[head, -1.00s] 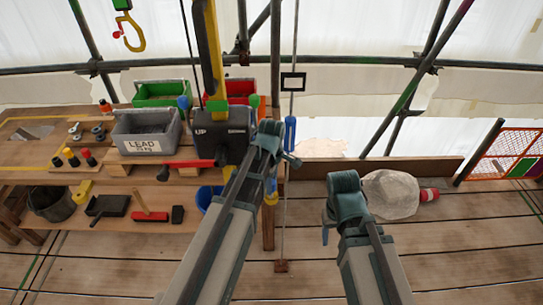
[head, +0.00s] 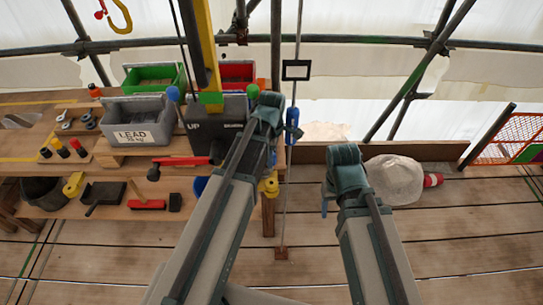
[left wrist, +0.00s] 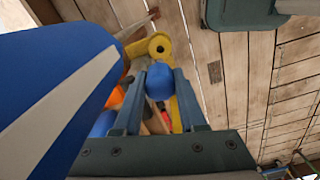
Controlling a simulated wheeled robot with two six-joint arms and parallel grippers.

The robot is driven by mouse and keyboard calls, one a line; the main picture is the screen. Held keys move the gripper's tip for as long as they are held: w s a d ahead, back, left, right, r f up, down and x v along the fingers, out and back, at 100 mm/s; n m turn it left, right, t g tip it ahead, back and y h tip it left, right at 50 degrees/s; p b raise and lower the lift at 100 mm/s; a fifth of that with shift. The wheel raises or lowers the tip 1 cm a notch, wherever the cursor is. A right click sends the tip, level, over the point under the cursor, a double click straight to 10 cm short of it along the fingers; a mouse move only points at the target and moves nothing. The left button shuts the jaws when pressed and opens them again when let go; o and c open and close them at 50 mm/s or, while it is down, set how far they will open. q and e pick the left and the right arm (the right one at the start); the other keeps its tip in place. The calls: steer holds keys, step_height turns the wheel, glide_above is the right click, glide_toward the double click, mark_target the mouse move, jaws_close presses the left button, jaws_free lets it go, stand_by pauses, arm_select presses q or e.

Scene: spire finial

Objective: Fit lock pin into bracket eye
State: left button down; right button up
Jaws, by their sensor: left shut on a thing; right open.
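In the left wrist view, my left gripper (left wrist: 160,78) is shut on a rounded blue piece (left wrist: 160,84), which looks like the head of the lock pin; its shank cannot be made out. Just beyond the fingertips is a yellow part with a round dark hole (left wrist: 159,46), which looks like the bracket eye. The hole looks empty, and the blue piece appears apart from it. A yellow part (head: 270,187) also shows below the left wrist in the head view, where my left gripper's fingers are largely hidden. My right gripper (head: 325,203) is open and empty over the deck.
A large blue body with a pale stripe (left wrist: 50,95) is close at the left of the wrist view. The workbench with a grey LEAD bin (head: 140,126) stands at left. A thin cable rises beside my left wrist. A whitish sack (head: 394,180) lies right; the deck in front is clear.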

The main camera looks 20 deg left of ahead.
arm_select(q)
steer(key=b, duration=0.6)
glide_toward(272, 179)
steer(key=shift+s+d+f, duration=0.1)
steer(key=shift+s+f, duration=0.1)
steer(key=shift+s, duration=0.25)
steer(key=shift+s+d+f, duration=0.1)
steer(key=shift+s+f, duration=0.1)
steer(key=shift+s, duration=0.2)
steer(key=shift+f+b, duration=3)
steer(key=shift+f, duration=0.2)
steer(key=shift+c, duration=2)
jaws_free()
steer(key=shift+r, duration=0.1)
steer(key=shift+r, duration=0.15)
step_height(272, 179, up, 14)
steer(key=p, duration=1.4)
steer(key=shift+f, duration=0.2)
steer(key=shift+s, duration=0.1)
